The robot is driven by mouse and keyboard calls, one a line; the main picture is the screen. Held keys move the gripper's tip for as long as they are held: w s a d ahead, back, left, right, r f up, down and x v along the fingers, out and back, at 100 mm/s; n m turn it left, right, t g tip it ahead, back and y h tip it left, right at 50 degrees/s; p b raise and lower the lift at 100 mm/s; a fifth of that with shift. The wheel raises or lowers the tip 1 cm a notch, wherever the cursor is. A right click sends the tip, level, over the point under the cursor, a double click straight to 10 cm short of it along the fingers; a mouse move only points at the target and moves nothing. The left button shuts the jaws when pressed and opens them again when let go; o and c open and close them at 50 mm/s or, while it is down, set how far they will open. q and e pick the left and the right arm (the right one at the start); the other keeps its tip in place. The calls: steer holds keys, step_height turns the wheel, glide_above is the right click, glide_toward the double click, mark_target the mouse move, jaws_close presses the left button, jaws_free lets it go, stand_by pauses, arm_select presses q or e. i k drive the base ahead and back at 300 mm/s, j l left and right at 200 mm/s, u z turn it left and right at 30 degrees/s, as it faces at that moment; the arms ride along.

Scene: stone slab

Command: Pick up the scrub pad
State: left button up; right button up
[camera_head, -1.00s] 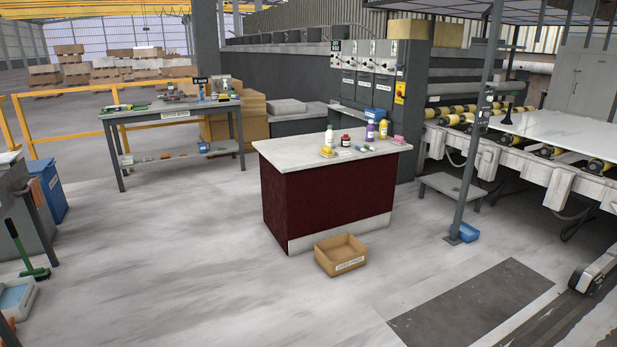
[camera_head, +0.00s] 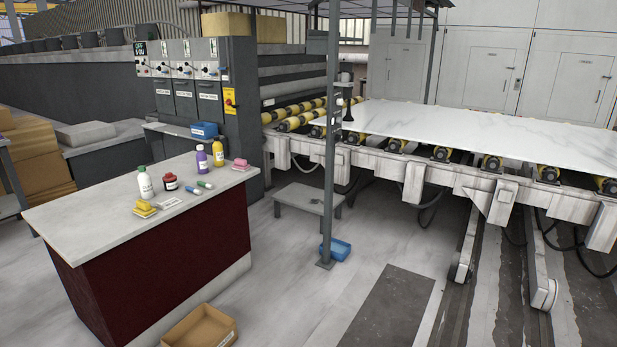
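Neither of my grippers shows in the head view. A counter (camera_head: 95,226) with a pale top and dark red sides stands at the left. A small yellow pad-like item (camera_head: 145,208) lies near its front edge. A small pink block-like item (camera_head: 240,164) lies near its right end, on something pale. Both are too small to tell which is the scrub pad. Between and behind them are a white bottle (camera_head: 145,184), a dark red jar (camera_head: 170,183), a purple bottle (camera_head: 202,159), a yellow bottle (camera_head: 218,154) and small green-and-white pieces (camera_head: 205,185).
An open cardboard box (camera_head: 201,331) sits on the floor before the counter. A grey post (camera_head: 331,150) stands right of it, with a blue bin (camera_head: 340,249) at its foot. A roller conveyor carrying a white slab (camera_head: 480,128) fills the right.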

mark_target(240, 165)
steer(key=i+l+z, duration=0.1)
steer(key=i+z, duration=0.3)
steer(key=i, duration=1.3)
steer(key=i+j+u, duration=0.15)
steer(key=i+u, duration=0.15)
steer(key=i, duration=0.3)
steer(key=i+u, duration=0.3)
steer(key=i, duration=0.35)
steer(key=i+l+u, duration=0.1)
steer(key=i+u, duration=0.2)
steer(key=i, duration=0.35)
steer(key=i+l+u, duration=0.25)
steer(key=i, duration=0.35)
